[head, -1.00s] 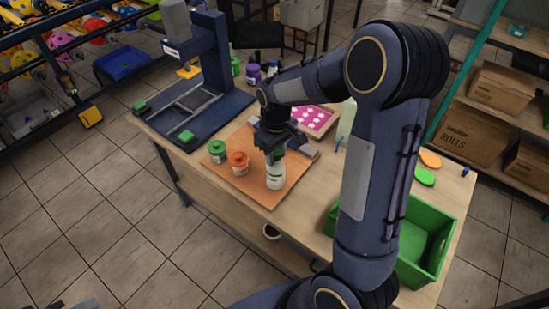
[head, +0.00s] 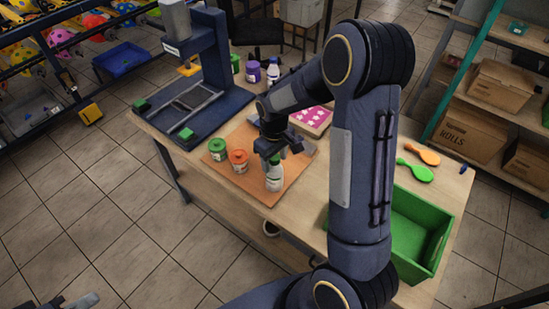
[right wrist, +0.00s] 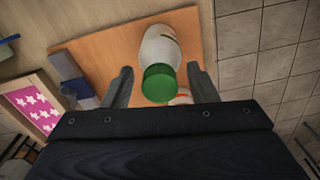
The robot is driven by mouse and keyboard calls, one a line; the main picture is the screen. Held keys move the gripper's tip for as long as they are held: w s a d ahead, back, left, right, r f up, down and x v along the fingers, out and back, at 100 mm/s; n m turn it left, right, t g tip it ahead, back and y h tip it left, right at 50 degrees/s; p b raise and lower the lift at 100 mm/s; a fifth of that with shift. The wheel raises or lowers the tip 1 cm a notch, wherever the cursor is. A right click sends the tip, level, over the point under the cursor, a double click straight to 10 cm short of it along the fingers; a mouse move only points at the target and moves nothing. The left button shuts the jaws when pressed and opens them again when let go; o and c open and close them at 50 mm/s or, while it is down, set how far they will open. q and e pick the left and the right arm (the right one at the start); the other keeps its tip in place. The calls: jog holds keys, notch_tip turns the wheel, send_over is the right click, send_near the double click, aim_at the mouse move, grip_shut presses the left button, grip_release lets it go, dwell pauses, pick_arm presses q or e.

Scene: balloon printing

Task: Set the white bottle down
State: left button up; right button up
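The white bottle (head: 274,181) with a green cap stands upright on the orange-brown board at the front of the table. It also shows in the right wrist view (right wrist: 160,48), its green cap pointing toward the camera. My right gripper (head: 271,155) is at the bottle's top. In the right wrist view its two fingers (right wrist: 160,88) are spread on either side of the cap, with a gap on each side. At the bottom left of the head view a small grey part, possibly my left gripper (head: 78,303), is cut off by the edge.
A green jar (head: 217,150) and an orange jar (head: 238,161) stand left of the bottle on the board (head: 250,192). A blue press (head: 205,75) stands behind left. A pink star-patterned frame (head: 312,118) is behind right. A green crate (head: 420,230) sits at right.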

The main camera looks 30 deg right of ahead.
jog(key=shift+r, duration=0.55)
notch_tip(320, 180, up, 10)
jog(key=r+b, duration=0.1)
jog(key=s+a+r+m+t+y, duration=0.1)
jog(key=s+a+m+t+y, duration=0.1)
jog(key=s, duration=0.9)
jog(key=s+a+r+m+t+y, duration=0.1)
jog(key=s+a, duration=0.4)
jog(key=s, duration=0.5)
jog(key=r+m+t, duration=0.1)
jog(key=t, duration=0.1)
jog(key=shift+s+a+m+t+y, duration=0.3)
jog(key=shift+s+y, duration=0.05)
jog(key=shift+y, duration=0.05)
